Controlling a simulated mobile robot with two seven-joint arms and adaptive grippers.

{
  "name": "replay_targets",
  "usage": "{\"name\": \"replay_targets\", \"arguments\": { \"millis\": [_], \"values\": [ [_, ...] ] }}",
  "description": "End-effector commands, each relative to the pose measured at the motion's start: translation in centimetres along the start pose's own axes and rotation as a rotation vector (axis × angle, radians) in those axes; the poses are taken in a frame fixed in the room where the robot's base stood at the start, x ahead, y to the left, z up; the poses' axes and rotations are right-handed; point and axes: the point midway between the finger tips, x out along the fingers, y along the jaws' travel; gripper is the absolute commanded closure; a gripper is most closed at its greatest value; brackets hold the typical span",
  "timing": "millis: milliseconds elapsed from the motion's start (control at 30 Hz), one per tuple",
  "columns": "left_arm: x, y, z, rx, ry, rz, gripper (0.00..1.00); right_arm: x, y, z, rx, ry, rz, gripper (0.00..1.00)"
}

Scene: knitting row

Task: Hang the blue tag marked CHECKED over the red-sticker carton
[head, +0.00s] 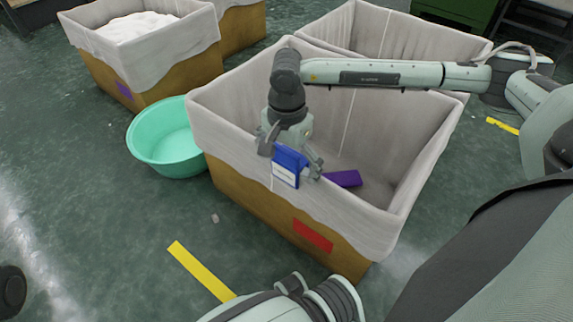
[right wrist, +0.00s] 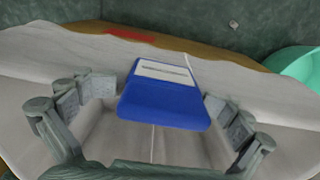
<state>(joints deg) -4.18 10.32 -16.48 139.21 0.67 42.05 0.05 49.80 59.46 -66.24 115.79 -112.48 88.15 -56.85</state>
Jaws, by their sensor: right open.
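The blue tag (head: 290,167) with a white label sits over the liner-covered front rim of the red-sticker carton (head: 240,195). Its label side faces outward; the lettering is too small to read. The red sticker (head: 313,235) is on the carton's brown front side, to the right of and below the tag. My right gripper (head: 291,161) is open at the rim, one finger on each side of the tag. In the right wrist view the tag (right wrist: 163,95) lies between the spread fingers with gaps on both sides. My left gripper is not in view.
A purple flat piece (head: 343,178) lies inside the red-sticker carton. A green basin (head: 165,140) stands left of it. A carton with white contents and a purple sticker (head: 124,89) is at the upper left; another lined carton (head: 390,30) is behind. Yellow strips (head: 200,270) mark the floor.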

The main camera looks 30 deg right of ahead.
Motion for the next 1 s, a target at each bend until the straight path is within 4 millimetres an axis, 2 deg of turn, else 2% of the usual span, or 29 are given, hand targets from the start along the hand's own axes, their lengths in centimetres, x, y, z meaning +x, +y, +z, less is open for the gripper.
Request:
{"name": "replay_targets", "arguments": {
  "millis": [167, 400, 600, 733, 900, 1000],
  "values": [
    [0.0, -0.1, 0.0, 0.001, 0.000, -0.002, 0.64, -2.2, -0.2, 0.0, 0.000, 0.001, -0.007, 0.00],
    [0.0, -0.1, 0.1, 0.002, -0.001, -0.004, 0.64, -7.4, -0.1, 0.0, 0.001, 0.001, -0.006, 0.00],
    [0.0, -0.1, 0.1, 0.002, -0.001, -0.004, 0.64, -10.7, 0.0, 0.0, 0.000, 0.001, -0.003, 0.00],
    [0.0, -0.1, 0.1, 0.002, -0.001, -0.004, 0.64, -11.7, 0.0, 0.0, 0.000, 0.001, -0.001, 0.00],
    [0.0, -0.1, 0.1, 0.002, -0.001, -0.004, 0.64, -12.0, 0.1, 0.0, 0.000, -0.001, 0.000, 0.00],
    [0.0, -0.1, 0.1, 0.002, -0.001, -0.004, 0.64, -11.7, 0.1, 1.0, -0.004, -0.028, 0.004, 0.00]
  ]
}}
